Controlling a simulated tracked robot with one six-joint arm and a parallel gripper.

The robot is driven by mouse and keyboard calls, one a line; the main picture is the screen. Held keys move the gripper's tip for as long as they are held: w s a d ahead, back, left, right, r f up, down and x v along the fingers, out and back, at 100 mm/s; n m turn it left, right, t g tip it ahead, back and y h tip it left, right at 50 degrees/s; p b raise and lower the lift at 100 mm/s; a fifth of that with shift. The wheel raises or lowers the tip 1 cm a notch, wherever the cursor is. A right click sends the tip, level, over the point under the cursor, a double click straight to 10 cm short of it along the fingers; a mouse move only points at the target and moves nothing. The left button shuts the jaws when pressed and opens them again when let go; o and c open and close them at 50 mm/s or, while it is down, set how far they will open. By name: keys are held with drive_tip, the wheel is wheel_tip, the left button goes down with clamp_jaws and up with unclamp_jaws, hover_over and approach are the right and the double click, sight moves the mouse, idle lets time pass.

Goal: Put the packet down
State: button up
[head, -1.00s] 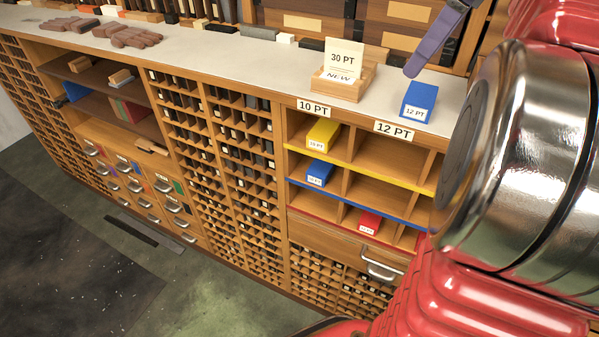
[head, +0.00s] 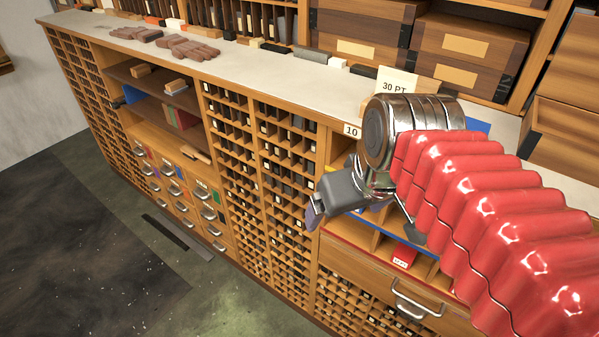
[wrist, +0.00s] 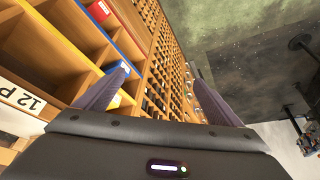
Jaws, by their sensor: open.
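My gripper (wrist: 160,88) is open, with its two purple fingers apart and no packet between them. In the head view it hangs in front of the shelf compartments, partly hidden by my arm. A blue packet (head: 477,126) on the counter top shows only in part behind my arm. A red packet (head: 405,257) lies in a lower compartment and also shows in the wrist view (wrist: 98,11). Another blue packet (wrist: 117,68) sits in the blue-edged row, beside the left finger. A yellow packet (wrist: 114,101) is partly covered by that finger.
A 30 PT card (head: 397,83) stands on the counter (head: 290,68). Narrow type compartments (head: 235,150) lie left of the shelves. A drawer handle (head: 415,303) juts out below. The floor (head: 120,260) in front is mostly clear.

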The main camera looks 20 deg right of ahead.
drive_tip(key=shift+m+t, duration=0.3)
drive_tip(key=a+f, duration=0.1)
drive_tip(key=s+a+f, duration=0.1)
drive_tip(key=f, duration=0.1)
drive_tip(key=s+a+f, duration=0.1)
drive_tip(key=shift+s+f, duration=0.15)
drive_tip(key=shift+f, duration=0.15)
drive_tip(key=shift+c, duration=0.4)
